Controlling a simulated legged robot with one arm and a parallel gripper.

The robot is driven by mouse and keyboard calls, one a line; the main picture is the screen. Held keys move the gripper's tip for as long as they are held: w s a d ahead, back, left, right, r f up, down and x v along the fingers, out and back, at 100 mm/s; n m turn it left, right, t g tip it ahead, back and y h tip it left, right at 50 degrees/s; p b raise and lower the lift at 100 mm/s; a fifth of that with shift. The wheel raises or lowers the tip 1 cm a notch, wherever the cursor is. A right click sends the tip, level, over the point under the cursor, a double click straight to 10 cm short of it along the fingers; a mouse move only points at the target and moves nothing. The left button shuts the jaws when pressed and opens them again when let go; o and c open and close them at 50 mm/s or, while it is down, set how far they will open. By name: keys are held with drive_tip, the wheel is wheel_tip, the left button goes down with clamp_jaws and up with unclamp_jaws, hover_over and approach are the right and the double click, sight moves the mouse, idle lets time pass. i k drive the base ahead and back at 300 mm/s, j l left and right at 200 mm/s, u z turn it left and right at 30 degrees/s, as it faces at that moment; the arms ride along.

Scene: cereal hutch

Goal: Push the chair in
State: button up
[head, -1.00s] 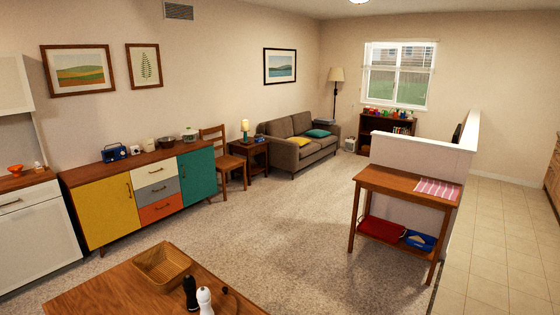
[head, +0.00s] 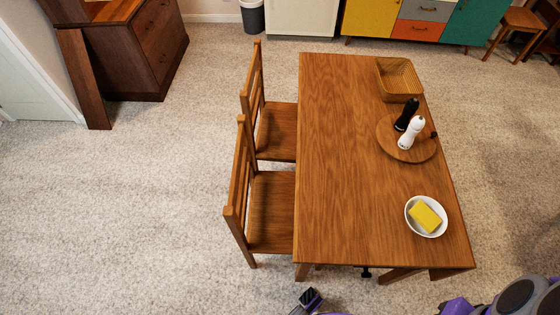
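Two wooden chairs with slatted backs stand along the left side of the wooden table (head: 340,150), facing it. The nearer chair (head: 268,215) has most of its seat showing outside the table edge. The farther chair (head: 277,130) also has its seat showing, and the tabletop hides the inner parts of both. A dark and purple part of mine, possibly my gripper (head: 309,298), shows at the bottom edge, apart from the chairs. Its fingers cannot be made out.
On the table are a basket (head: 400,78), a round board (head: 388,143) with black and white mills, and a bowl (head: 411,228) with a yellow sponge. Another wooden chair (head: 520,20) stands at the upper right. Carpet left of the chairs is clear.

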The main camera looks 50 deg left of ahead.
sight(271, 224)
drive_tip(key=u, duration=1.95)
drive_tip(key=k, duration=0.6)
drive_tip(key=z, duration=3.6)
drive_tip(key=k+j+z, duration=0.45)
drive_tip(key=k+z, duration=0.15)
drive_tip(key=k, duration=0.25)
drive_tip(key=k+z, duration=0.3)
drive_tip(key=k, duration=0.15)
drive_tip(key=k+j, duration=0.1)
drive_tip(key=k, duration=0.7)
drive_tip(key=k+j, duration=0.15)
drive_tip(key=k, duration=0.6)
drive_tip(key=k+j, duration=0.1)
drive_tip(key=k, duration=0.7)
drive_tip(key=k+j, duration=0.15)
drive_tip(key=k, duration=0.6)
